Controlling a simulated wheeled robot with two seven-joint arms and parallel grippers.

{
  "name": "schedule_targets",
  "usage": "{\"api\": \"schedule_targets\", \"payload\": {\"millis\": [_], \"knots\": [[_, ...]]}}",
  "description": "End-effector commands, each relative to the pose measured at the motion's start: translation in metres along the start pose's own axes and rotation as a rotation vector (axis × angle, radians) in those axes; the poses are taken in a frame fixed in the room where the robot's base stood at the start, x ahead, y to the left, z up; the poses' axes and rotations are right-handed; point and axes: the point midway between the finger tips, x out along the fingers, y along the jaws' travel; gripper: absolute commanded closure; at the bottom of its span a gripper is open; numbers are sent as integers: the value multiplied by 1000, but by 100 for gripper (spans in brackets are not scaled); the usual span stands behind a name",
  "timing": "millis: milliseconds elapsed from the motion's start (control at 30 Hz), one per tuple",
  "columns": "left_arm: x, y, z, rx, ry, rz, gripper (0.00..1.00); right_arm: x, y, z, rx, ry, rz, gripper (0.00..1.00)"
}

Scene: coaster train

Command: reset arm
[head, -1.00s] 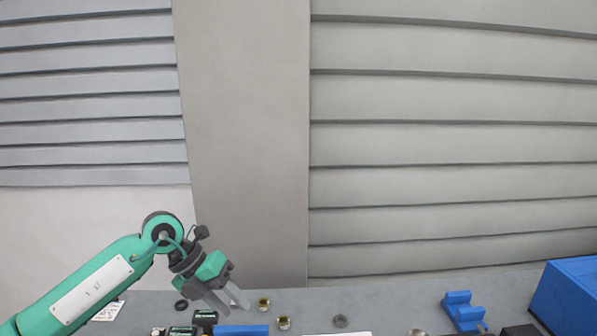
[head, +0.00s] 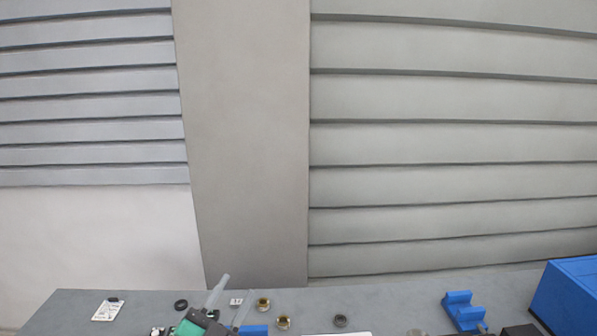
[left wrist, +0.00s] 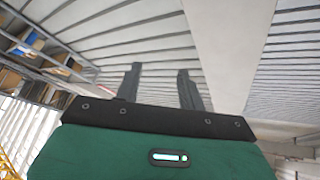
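My left gripper (head: 229,302) shows at the bottom of the head view, low over the front part of the table, its fingers pointing up and away. The left wrist view also shows the left gripper (left wrist: 158,80), with its two fingers apart and nothing between them. Behind the fingers there is only ribbed wall or ceiling. Most of my left arm is below the head view's lower edge. My right gripper is not in either view.
The grey table (head: 385,303) holds two brass-coloured round parts (head: 263,304), a dark ring (head: 181,305), a grey ring (head: 340,321), a white card (head: 108,309) and a blue cradle (head: 463,311). A large blue box (head: 568,298) stands at the right. Space above the table is clear.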

Motion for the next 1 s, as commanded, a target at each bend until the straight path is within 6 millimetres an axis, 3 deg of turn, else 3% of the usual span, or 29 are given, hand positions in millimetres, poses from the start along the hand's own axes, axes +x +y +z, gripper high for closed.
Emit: {"api": "schedule_targets", "payload": {"millis": [200, 267, 400, 500, 700, 933, 1000], "knots": [[-82, 10, 86, -201, -511, -64, 60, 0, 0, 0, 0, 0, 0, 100], [-111, 18, 105, -249, -654, -59, 60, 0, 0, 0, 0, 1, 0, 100], [-190, 43, 136, -355, -981, -10, 60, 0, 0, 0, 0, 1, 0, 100], [-243, 61, 144, -418, -1180, 46, 60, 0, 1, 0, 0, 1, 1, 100], [-324, 89, 137, -508, -1460, 165, 60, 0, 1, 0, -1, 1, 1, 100], [-396, 109, 112, -588, -1698, 306, 60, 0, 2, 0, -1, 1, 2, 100], [-398, 127, 142, -581, -1693, 303, 60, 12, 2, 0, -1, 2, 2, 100]]}}
